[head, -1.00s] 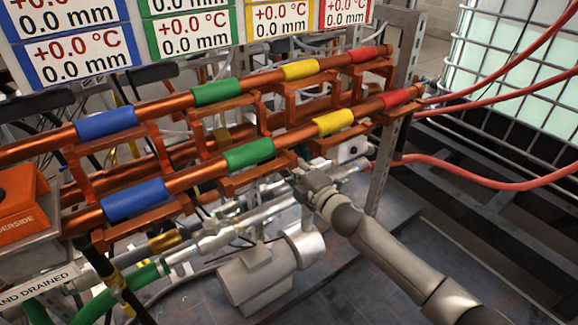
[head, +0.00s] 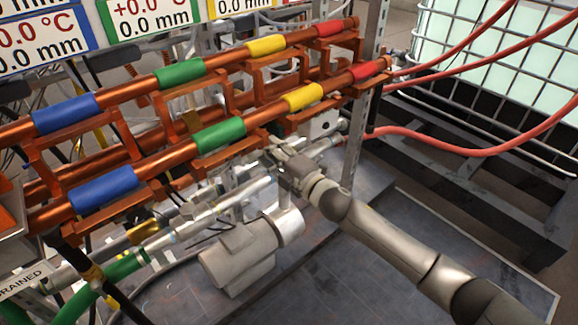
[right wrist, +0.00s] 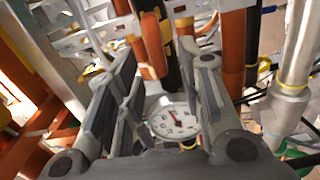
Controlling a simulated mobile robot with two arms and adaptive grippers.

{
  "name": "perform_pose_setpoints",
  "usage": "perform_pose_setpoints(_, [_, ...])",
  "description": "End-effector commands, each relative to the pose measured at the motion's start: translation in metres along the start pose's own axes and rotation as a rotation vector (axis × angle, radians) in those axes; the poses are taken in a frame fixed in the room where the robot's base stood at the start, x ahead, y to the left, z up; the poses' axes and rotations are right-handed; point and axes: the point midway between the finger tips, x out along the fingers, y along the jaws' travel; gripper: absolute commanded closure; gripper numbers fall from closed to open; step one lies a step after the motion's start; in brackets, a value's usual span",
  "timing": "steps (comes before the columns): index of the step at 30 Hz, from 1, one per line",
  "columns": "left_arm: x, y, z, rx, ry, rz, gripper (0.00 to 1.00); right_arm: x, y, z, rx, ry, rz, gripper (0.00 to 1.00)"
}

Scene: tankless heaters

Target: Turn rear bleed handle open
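My right gripper (head: 283,160) is under the front copper pipe, below its green and yellow bands, beside silver pipework. In the right wrist view its two fingers (right wrist: 165,75) stand apart, with a clear gap between them. A round white dial gauge (right wrist: 172,118) shows in that gap, beyond the fingers. An orange-red bar (right wrist: 153,45) and a black and yellow part lie past the fingertips; whether either is the rear bleed handle I cannot tell. No handle is clearly made out in the head view, where pipes and the gripper cover that area. My left gripper is not in view.
Copper pipes with blue (head: 103,187), green (head: 220,135), yellow (head: 302,97) and red bands run above the gripper. A grey cylindrical motor or pump (head: 240,258) stands below. Red hoses (head: 455,150) run right, towards a caged tank (head: 480,55). The floor front right is clear.

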Motion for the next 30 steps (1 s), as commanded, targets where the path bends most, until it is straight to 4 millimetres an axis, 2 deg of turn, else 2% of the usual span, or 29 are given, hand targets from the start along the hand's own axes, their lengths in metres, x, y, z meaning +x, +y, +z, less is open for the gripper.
perform_pose_setpoints(6, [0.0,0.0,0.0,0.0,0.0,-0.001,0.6,-0.04,-0.001,0.0,0.0,0.0,-0.002,0.65])
perform_pose_setpoints(13, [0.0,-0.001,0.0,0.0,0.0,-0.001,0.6,-0.071,-0.001,0.0,0.001,-0.001,-0.002,0.65])
perform_pose_setpoints(18, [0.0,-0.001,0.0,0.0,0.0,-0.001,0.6,-0.08,-0.001,0.0,0.0,-0.001,-0.001,0.65])
perform_pose_setpoints(30, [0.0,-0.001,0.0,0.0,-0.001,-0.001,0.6,-0.081,0.0,0.0,0.0,0.0,-0.001,0.65])
